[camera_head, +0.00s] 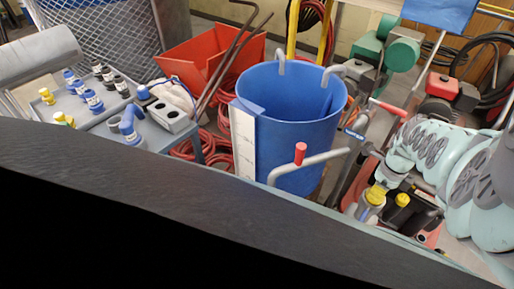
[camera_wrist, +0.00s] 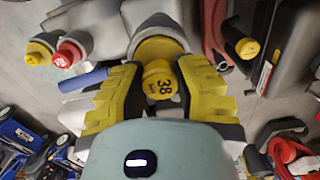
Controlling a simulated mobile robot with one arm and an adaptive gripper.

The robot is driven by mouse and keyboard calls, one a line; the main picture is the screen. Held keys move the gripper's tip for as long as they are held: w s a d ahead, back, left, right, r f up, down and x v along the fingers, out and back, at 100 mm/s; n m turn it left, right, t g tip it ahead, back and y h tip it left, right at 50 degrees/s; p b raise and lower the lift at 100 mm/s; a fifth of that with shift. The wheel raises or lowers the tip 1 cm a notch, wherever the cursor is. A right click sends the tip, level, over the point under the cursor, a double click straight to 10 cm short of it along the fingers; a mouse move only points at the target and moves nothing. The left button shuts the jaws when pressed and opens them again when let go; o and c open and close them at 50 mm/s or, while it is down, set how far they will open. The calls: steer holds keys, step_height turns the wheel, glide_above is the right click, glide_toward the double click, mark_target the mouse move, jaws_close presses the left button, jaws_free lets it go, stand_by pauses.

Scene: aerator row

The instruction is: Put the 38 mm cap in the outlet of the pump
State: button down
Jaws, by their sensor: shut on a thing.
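In the wrist view my gripper (camera_wrist: 158,88) has its ridged yellow fingers shut on a yellow cap (camera_wrist: 160,80) marked 38. The cap's marked face is toward the camera. Just beyond it is a wide round grey fitting with a yellow face (camera_wrist: 158,47), which looks like an outlet. The cap overlaps it in the picture, and I cannot tell whether they touch. In the head view a yellow-topped fitting (camera_head: 376,195) and a smaller yellow piece (camera_head: 402,200) stand at the lower right, below my arm. My gripper's fingertips are not clear there.
In the wrist view a red cap (camera_wrist: 68,55) and a yellow one sit on stubs at left, and a black fitting with yellow (camera_wrist: 247,47) at right.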

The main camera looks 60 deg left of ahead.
steer(key=c, duration=0.7)
jaws_free()
steer(key=shift+s+r, duration=0.1)
steer(key=shift+s, duration=0.05)
steer(key=shift+s+r, duration=0.1)
steer(key=shift+r, duration=0.2)
steer(key=shift+w+r, duration=0.15)
steer(key=shift+r, duration=0.45)
steer(key=shift+w+r, duration=0.15)
steer(key=shift+r, duration=4.85)
